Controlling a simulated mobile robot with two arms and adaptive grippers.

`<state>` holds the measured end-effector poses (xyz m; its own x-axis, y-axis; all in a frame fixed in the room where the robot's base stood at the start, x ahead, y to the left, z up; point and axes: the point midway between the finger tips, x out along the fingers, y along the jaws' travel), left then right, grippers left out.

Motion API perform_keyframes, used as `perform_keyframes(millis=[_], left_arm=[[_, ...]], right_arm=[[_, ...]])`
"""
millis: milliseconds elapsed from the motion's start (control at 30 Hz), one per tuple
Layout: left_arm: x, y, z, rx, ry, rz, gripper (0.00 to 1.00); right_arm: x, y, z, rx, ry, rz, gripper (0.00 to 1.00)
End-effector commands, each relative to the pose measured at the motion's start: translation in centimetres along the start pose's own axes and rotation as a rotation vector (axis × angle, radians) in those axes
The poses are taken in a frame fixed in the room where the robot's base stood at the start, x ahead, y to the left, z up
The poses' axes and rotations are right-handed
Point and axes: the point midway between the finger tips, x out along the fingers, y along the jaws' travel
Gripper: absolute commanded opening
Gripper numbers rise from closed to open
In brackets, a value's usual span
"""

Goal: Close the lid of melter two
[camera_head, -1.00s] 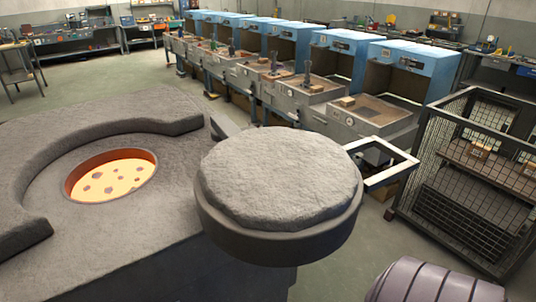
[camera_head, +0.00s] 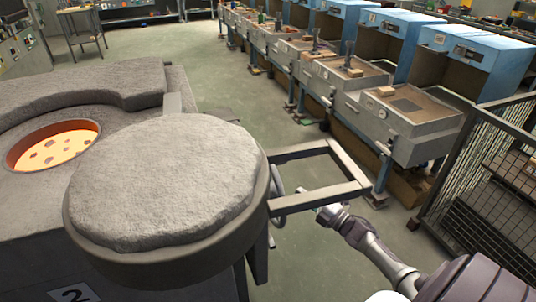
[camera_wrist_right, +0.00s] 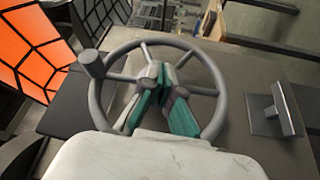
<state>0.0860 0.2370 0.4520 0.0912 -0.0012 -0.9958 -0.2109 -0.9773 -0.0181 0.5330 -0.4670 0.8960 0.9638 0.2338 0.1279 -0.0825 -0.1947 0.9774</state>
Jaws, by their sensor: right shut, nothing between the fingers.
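Melter two (camera_head: 75,292) is a grey block marked with a 2, with a round opening (camera_head: 52,146) of glowing orange melt. Its thick round lid (camera_head: 165,185) is swung aside to the right, so the opening is uncovered. A pale rectangular handle frame (camera_head: 352,188) juts right from the lid. My right gripper (camera_head: 318,208) is below and near this frame, shut and empty. In the right wrist view, a grey handwheel (camera_wrist_right: 222,100) with a knob lies beyond the teal-padded fingers (camera_wrist_right: 163,92), which overlap its hub; contact is unclear. My left gripper is out of view.
A row of blue-hooded workstations (camera_head: 455,55) runs along the back right. A wire mesh cage (camera_head: 490,170) stands at the right. Floor (camera_head: 210,60) is clear between the melter and the workstations.

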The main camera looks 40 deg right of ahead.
Motion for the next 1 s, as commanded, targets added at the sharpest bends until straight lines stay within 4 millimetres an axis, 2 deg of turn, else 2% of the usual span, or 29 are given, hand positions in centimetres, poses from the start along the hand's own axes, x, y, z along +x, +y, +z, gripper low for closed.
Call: perform_keyframes(millis=[33, 67, 100, 167, 200, 300, 400, 500, 567, 767, 1000], left_arm=[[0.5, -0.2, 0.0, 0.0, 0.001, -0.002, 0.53], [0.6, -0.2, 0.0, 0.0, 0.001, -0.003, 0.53], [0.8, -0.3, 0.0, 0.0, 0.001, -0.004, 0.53], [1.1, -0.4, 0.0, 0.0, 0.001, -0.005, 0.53], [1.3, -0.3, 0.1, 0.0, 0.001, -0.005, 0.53], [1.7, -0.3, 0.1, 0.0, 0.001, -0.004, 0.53], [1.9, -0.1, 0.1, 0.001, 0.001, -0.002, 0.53], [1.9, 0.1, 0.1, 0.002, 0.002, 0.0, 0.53], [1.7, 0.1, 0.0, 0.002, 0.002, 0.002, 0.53], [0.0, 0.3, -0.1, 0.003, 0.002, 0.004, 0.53], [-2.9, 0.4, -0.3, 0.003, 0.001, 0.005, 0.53]], right_arm=[[1.7, 6.6, -0.7, -0.175, 0.132, 0.113, 0.0], [2.2, 10.2, -1.7, -0.28, 0.212, 0.18, 0.0], [2.5, 14.6, -3.3, -0.422, 0.319, 0.265, 0.0], [1.9, 20.5, -6.1, -0.643, 0.484, 0.39, 0.0], [1.0, 23.8, -8.2, -0.79, 0.594, 0.471, 0.0], [-1.9, 29.0, -12.4, -1.096, 0.836, 0.629, 0.0], [-4.5, 31.3, -14.8, -1.294, 1.005, 0.724, 0.0], [-5.9, 32.2, -15.9, -1.392, 1.099, 0.772, 0.0], [-6.2, 32.4, -16.4, -1.416, 1.124, 0.785, 0.0], [-5.5, 32.3, -19.0, -1.417, 1.132, 0.791, 0.0], [-3.8, 31.4, -23.9, -1.414, 1.129, 0.791, 0.0]])
